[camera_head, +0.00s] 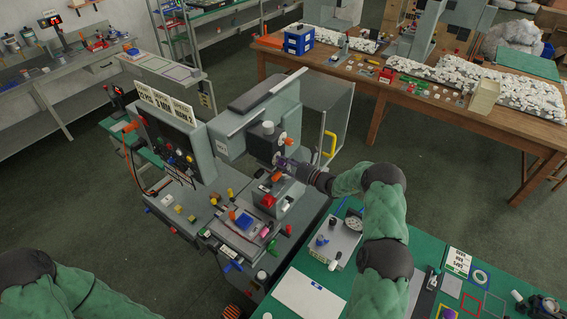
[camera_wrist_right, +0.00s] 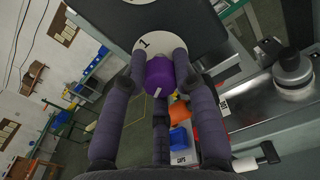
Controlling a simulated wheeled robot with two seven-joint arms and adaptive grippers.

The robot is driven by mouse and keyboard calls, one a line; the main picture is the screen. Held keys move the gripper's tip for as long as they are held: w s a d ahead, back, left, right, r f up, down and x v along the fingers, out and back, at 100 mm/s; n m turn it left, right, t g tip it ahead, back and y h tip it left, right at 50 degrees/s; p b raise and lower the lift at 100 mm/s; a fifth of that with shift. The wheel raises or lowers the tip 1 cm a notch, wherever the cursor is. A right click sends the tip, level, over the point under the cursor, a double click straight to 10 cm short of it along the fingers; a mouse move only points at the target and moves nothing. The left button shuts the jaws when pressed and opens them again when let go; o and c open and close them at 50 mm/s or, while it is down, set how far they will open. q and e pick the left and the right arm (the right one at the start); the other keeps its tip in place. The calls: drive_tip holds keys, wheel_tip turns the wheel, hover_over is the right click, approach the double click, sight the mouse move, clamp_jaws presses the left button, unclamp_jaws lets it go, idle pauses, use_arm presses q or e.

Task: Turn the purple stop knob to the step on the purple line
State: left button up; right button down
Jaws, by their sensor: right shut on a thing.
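The purple stop knob (camera_wrist_right: 160,76) is in the middle of the right wrist view, with a white mark on its rim. It sits in front of a round white dial (camera_wrist_right: 143,44) on the machine; a "1" shows on the dial, and its other steps are hidden. My right gripper (camera_wrist_right: 161,68) is shut on the knob, with fingers on both sides of it. In the head view my right gripper (camera_head: 283,164) is at the front of the grey pad printer (camera_head: 236,133) and mostly covers the knob.
An orange knob (camera_head: 277,177) and a red part (camera_head: 268,201) are just below my right gripper. A yellow handle (camera_head: 329,144) stands to its right. A green table (camera_head: 387,303) with tools lies in front, under my right arm.

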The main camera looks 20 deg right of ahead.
drive_tip(key=shift+f, duration=0.15)
drive_tip(key=shift+m+b, duration=0.7)
drive_tip(key=shift+m, duration=0.5)
drive_tip(key=m+b, duration=0.1)
drive_tip(key=m, duration=0.1)
drive_tip(key=shift+a+m, duration=0.1)
drive_tip(key=shift+m, duration=0.2)
drive_tip(key=m, duration=0.3)
drive_tip(key=shift+s, duration=0.1)
drive_tip(key=shift+f+m, duration=0.1)
drive_tip(key=shift+m, duration=1.6)
drive_tip(key=shift+a, duration=0.1)
drive_tip(key=c, duration=1)
unclamp_jaws()
